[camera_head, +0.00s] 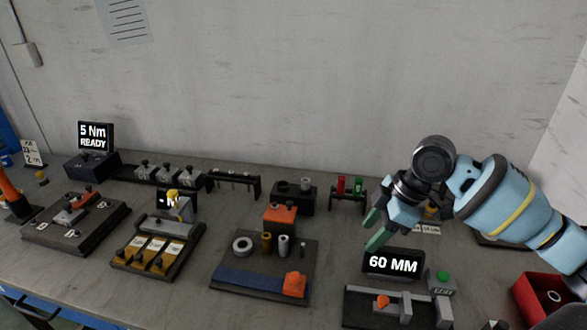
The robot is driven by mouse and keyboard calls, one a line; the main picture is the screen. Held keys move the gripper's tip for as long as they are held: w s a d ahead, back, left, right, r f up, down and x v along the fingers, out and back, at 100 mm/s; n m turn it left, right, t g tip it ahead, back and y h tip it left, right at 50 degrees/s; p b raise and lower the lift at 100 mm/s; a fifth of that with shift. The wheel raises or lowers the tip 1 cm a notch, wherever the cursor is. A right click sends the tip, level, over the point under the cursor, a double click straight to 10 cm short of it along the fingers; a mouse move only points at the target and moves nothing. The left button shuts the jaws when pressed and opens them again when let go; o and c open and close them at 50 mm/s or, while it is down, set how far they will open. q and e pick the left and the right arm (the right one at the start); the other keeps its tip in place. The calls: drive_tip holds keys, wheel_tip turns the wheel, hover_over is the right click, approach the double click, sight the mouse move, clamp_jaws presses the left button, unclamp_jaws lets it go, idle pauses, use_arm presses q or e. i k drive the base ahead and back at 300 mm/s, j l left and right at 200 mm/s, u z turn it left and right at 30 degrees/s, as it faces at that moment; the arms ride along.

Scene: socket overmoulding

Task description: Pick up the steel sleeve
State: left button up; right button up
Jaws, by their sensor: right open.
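A silvery upright cylinder (284,246), which looks like the steel sleeve, stands on a dark board (262,270) in the middle of the bench. A brass-coloured cylinder (266,243) is close on its left and a thin grey pin (303,248) on its right. My right gripper (374,230) has green fingertips. It is open and empty, in the air to the right of the board and above the "60 MM" display (393,264). It is apart from the silvery cylinder. My left gripper is not in view.
A pale ring (242,246), an orange block (280,215) and an orange-ended blue bar (250,281) share the board. A black block (293,197) and a rack with red and green pieces (349,187) stand behind. A red bin (545,300) is at the lower right.

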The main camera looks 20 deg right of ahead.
sight(306, 182)
drive_tip(key=i, duration=1)
